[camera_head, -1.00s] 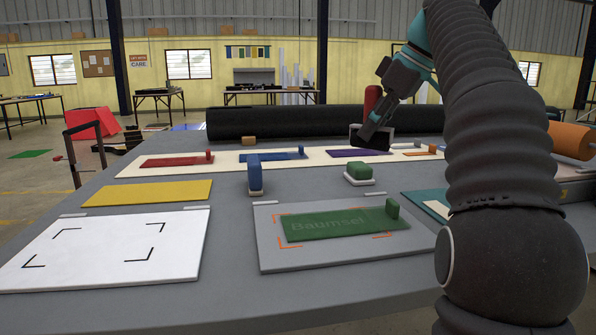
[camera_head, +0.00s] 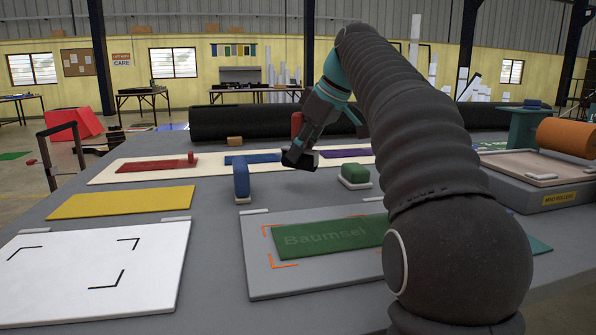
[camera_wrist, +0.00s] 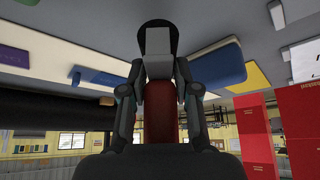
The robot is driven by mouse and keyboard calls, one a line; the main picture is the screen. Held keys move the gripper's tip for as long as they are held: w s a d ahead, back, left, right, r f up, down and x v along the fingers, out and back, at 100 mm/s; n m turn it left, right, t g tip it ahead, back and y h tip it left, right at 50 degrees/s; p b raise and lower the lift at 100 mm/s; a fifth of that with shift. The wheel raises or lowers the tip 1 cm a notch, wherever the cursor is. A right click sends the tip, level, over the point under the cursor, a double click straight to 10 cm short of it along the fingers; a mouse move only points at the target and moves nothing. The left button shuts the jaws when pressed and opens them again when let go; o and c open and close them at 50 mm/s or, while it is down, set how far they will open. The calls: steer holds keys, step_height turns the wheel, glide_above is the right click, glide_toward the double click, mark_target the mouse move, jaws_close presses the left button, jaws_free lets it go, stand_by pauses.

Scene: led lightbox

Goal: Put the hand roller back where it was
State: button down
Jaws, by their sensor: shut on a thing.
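My gripper (camera_head: 308,142) is shut on the hand roller, above the far part of the grey table. The roller's red handle (camera_head: 297,124) shows left of my gripper, and its black roller (camera_head: 299,159) hangs at the bottom. In the wrist view the red handle (camera_wrist: 161,112) lies between the two fingers (camera_wrist: 160,85), with a large dark shape across the bottom edge. The roller looks clear of the table, though its exact height is hard to tell. No marked resting place for it is clear.
A blue block (camera_head: 241,178) and a green block (camera_head: 355,173) stand near my gripper. A cream strip (camera_head: 105,172) with coloured sheets lies behind. A white board (camera_head: 60,270) and a grey board (camera_head: 262,280) are in front. A roller bench (camera_head: 545,195) stands at right. My arm hides part of the table.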

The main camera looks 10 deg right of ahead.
mark_target(299, 169)
steer(key=shift+w+a+f, duration=0.1)
steer(key=shift+a+f, duration=0.05)
steer(key=shift+a, duration=0.1)
steer(key=shift+f+b, duration=0.65)
steer(key=shift+f, duration=1.35)
steer(key=shift+f, duration=0.15)
steer(key=c, duration=0.8)
jaws_free()
steer(key=shift+c, duration=0.2)
